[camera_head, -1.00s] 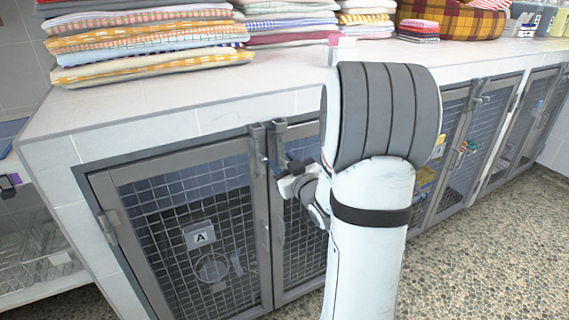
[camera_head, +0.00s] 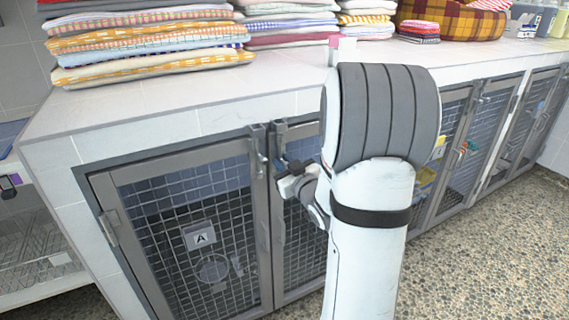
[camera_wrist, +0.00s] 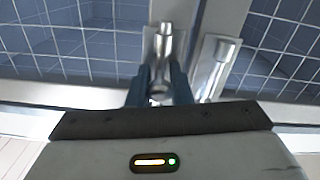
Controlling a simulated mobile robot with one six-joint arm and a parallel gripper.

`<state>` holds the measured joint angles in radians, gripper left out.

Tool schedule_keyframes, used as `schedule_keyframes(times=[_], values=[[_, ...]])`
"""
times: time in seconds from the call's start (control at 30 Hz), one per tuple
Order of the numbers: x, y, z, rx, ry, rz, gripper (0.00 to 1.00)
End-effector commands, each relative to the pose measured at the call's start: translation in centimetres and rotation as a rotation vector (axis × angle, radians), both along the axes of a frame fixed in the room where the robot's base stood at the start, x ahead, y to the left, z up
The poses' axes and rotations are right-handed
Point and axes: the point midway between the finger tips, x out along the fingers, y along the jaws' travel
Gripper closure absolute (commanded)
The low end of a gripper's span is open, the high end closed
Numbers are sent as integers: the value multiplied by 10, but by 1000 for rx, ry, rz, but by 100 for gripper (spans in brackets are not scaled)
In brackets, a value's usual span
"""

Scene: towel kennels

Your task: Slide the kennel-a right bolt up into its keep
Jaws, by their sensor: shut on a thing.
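Kennel A has two mesh doors in grey frames; its left door carries an "A" tag (camera_head: 200,236). Two bolts stand side by side at the top where the doors meet: the left bolt (camera_head: 259,150) and the right bolt (camera_head: 279,138). My gripper (camera_head: 281,165) is at the right bolt, just below its top bracket. In the wrist view my gripper (camera_wrist: 158,88) is shut on the right bolt's knob (camera_wrist: 160,91), with the rod's end (camera_wrist: 166,31) showing beyond the fingers. The left bolt (camera_wrist: 218,62) stands free beside them. How far the right bolt sits in its keep is hidden.
The white tiled counter (camera_head: 150,115) overhangs just above the doors and carries folded towel stacks (camera_head: 145,45). My forearm hides much of the right door. More mesh doors (camera_head: 475,150) run to the right. The pebbled floor (camera_head: 480,260) in front is clear.

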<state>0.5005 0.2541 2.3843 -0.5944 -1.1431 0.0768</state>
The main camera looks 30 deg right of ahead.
Motion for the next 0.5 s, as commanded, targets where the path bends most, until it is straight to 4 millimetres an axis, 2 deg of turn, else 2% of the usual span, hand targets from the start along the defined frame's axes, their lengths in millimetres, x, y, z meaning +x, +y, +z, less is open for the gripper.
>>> schedule_keyframes(times=[0.13, 0.33, 0.5], values=[[0, 0, 4, -1, -1, 0, 100], [0, 0, 35, -2, -5, 0, 100], [0, 0, 37, -1, -4, 0, 100]])
